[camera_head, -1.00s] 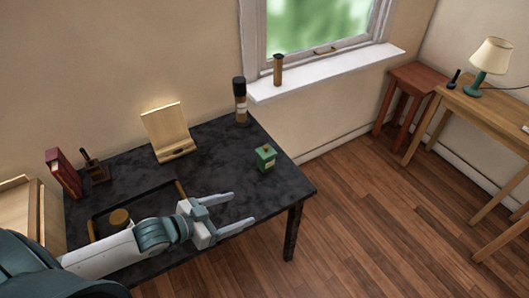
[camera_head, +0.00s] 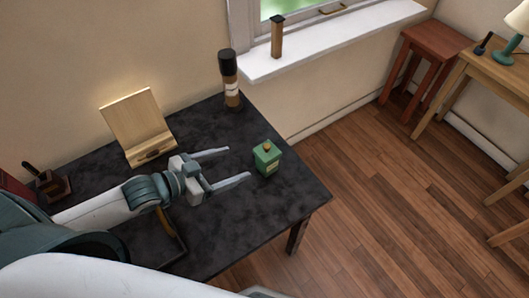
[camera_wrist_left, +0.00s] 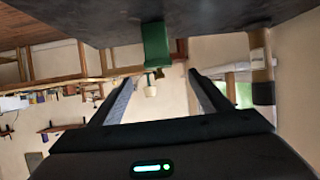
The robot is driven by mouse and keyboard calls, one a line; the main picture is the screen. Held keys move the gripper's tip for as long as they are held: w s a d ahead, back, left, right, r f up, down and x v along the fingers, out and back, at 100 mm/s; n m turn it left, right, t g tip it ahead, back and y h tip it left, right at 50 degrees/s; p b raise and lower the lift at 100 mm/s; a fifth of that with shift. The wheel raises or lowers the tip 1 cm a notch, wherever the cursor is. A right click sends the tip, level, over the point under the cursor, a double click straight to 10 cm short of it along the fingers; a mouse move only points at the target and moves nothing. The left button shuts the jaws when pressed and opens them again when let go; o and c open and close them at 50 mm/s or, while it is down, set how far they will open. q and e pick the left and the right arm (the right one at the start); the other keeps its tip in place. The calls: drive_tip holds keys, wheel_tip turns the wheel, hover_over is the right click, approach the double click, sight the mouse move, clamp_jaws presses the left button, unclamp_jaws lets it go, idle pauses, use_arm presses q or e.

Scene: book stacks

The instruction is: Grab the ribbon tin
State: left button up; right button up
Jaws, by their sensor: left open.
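The ribbon tin appears to be the small green box with a brass-coloured knob (camera_head: 267,158), upright near the right edge of the dark table (camera_head: 270,210). My left gripper (camera_head: 237,166) is open and empty, its two fingers pointing right towards the tin. The fingertips are just left of the tin and apart from it. In the left wrist view the scene is upside down. There the green tin (camera_wrist_left: 156,45) hangs from the table surface at the top, beyond the open fingers (camera_wrist_left: 160,80) and roughly between them. My right gripper is not in view.
A dark-capped bottle (camera_head: 230,80) stands at the table's back corner, and a wooden stand (camera_head: 138,128) is behind my left arm. A dark tray (camera_head: 174,240) lies partly hidden by that arm. The table around the tin is clear.

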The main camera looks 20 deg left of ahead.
sight(260, 154)
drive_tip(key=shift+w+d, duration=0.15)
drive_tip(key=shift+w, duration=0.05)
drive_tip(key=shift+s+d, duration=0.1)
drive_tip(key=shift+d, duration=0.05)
use_arm(q)
drive_tip(key=p+x, duration=0.1)
drive_tip(key=x, duration=0.5)
drive_tip(key=shift+w+d+p, duration=0.2)
drive_tip(key=shift+w+p, duration=0.05)
drive_tip(key=shift+p, duration=0.1)
drive_tip(key=p+x, duration=0.1)
drive_tip(key=x, duration=0.3)
drive_tip(key=shift+w+d+f, duration=0.1)
drive_tip(key=shift+w+d, duration=0.15)
drive_tip(key=shift+w, duration=0.05)
drive_tip(key=shift+w+d+f, duration=0.2)
drive_tip(key=shift+w, duration=0.05)
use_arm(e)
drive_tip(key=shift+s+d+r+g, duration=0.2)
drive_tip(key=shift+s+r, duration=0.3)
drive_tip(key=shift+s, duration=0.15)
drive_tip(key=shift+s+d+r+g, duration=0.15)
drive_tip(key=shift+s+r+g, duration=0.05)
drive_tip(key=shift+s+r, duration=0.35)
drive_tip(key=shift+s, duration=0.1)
